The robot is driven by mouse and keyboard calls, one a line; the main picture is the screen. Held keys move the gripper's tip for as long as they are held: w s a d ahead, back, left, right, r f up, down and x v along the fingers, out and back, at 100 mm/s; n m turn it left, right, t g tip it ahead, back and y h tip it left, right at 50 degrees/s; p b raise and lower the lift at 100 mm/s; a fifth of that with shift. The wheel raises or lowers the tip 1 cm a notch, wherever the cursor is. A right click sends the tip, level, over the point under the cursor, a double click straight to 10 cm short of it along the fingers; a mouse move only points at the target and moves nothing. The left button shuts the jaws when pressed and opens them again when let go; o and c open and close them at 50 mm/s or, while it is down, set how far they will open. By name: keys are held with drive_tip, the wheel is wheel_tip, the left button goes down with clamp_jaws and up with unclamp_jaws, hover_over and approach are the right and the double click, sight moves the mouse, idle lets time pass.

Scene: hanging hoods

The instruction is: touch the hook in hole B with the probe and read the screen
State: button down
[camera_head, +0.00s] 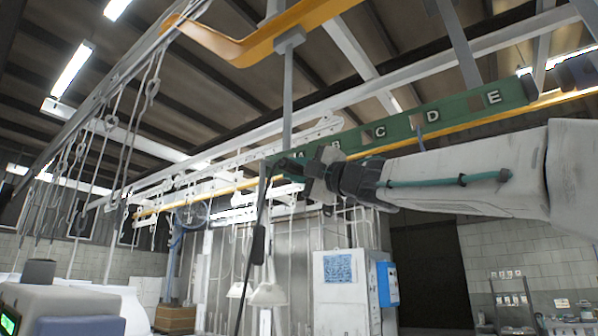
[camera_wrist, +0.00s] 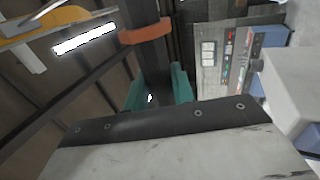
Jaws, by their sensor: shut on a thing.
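A green bar (camera_head: 460,108) with white letters B, C, D and E runs across the upper right of the head view. The B label (camera_head: 338,141) is just above and right of my gripper (camera_head: 288,166). I cannot make out the hook in hole B; my gripper and wrist cover that end of the bar. In the wrist view, my green fingers (camera_wrist: 157,88) are shut on a dark shaft with an orange band (camera_wrist: 146,31), apparently the probe. Its tip is not clear, so contact cannot be told. A device with a small green-lit screen (camera_head: 9,323) stands lower left; its reading is illegible.
A yellow overhead rail (camera_head: 250,45) and grey hangers are close above my arm. Several wire hooks (camera_head: 152,88) hang at left. A white cabinet with a blue box (camera_head: 387,284) stands behind.

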drive_tip(key=s+a, duration=0.5)
drive_tip(key=shift+s+a, duration=0.3)
drive_tip(key=shift+a, duration=0.1)
idle(0.6)
drive_tip(key=shift+r, duration=0.1)
idle(0.4)
